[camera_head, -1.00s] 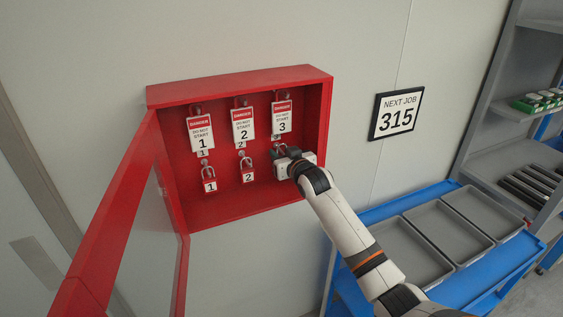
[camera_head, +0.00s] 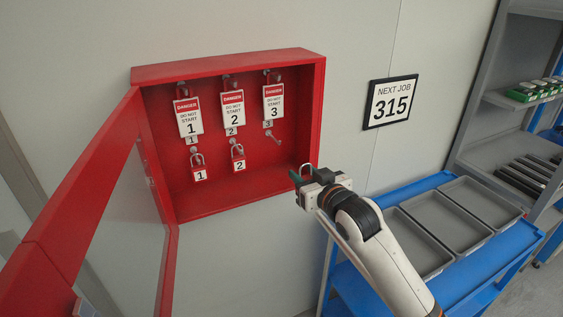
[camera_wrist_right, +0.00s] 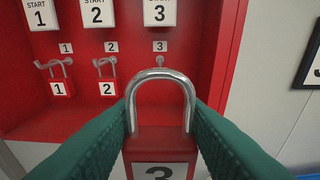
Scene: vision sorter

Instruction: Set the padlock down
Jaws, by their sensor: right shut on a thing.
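My right gripper (camera_head: 303,178) is shut on a red padlock with a silver shackle, out in front of the red cabinet's lower right corner. In the right wrist view the padlock (camera_wrist_right: 160,143) is upright between the green fingers, with the number 3 on its body partly cut off by the lower edge. In the head view the gripper hides most of its body. Padlocks 1 (camera_head: 199,174) and 2 (camera_head: 239,164) hang on their hooks in the cabinet (camera_head: 310,110). The hook under label 3 (camera_head: 274,137) is empty. My left gripper is not in view.
A blue cart (camera_head: 350,285) with grey trays (camera_head: 415,221) stands at the lower right. Danger tags (camera_head: 234,109) hang in the cabinet's upper row. The open cabinet door (camera_head: 100,150) extends at the left. A sign (camera_head: 390,102) reads NEXT JOB 315. Grey shelves (camera_head: 495,150) stand at the right.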

